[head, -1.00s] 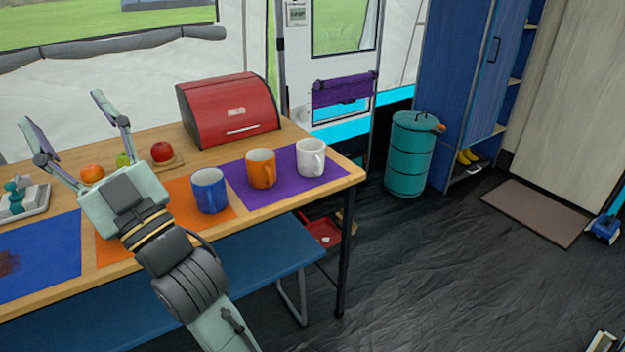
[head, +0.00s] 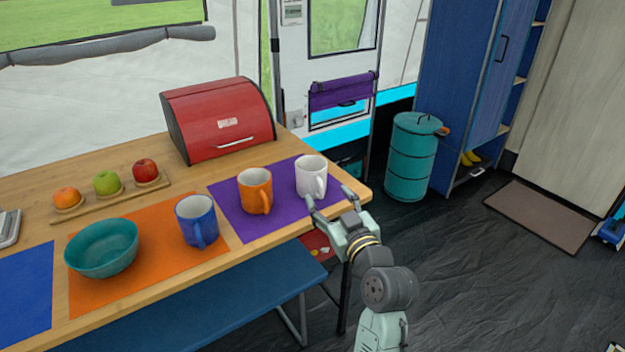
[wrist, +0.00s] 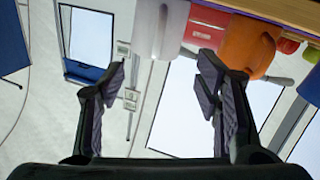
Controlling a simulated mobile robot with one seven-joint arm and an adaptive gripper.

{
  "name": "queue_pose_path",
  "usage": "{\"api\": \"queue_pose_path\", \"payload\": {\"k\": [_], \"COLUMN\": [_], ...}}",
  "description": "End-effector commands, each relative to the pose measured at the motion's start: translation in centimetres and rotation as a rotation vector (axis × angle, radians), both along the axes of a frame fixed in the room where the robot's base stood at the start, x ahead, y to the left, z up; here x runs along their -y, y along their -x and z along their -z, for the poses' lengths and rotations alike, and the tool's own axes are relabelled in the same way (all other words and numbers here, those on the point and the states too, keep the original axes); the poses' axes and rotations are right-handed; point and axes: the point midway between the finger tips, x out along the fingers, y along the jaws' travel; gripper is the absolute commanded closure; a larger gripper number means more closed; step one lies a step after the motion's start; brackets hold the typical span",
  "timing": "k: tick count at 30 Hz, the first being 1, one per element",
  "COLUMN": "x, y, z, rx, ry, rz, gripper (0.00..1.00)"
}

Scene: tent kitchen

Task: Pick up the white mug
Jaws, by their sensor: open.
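The white mug (head: 311,174) stands upright on the purple mat (head: 228,210), near the table's right end, its handle toward me. My gripper (head: 330,197) is open and empty at the table's edge, just in front and to the right of the mug. In the head view one fingertip overlaps the mat's edge below the mug; I cannot tell if anything touches. In the wrist view the picture is turned over, and the white mug (wrist: 171,28) shows beyond the spread fingers (wrist: 162,72), cut off by the top edge.
The orange mug (head: 255,191) stands left of the white mug; it also shows in the wrist view (wrist: 246,45). Farther left are a blue mug (head: 197,221) and a teal bowl (head: 101,248). A red bread box (head: 218,120) stands behind. Open floor lies right of the table.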

Motion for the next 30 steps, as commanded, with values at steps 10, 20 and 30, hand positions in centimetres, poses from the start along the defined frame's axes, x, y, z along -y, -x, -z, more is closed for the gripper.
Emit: {"api": "queue_pose_path", "payload": {"k": [10,20,30], "x": [-1.2,-2.3,-2.4], "y": [-3.3,-6.9,-6.9], "z": [-0.3,-0.1,0.0], "rx": [-0.001,0.001,0.001], "ry": [0.001,0.001,0.001], "rz": [0.0,0.002,0.002], "gripper": [0.42,0.42,0.51]}}
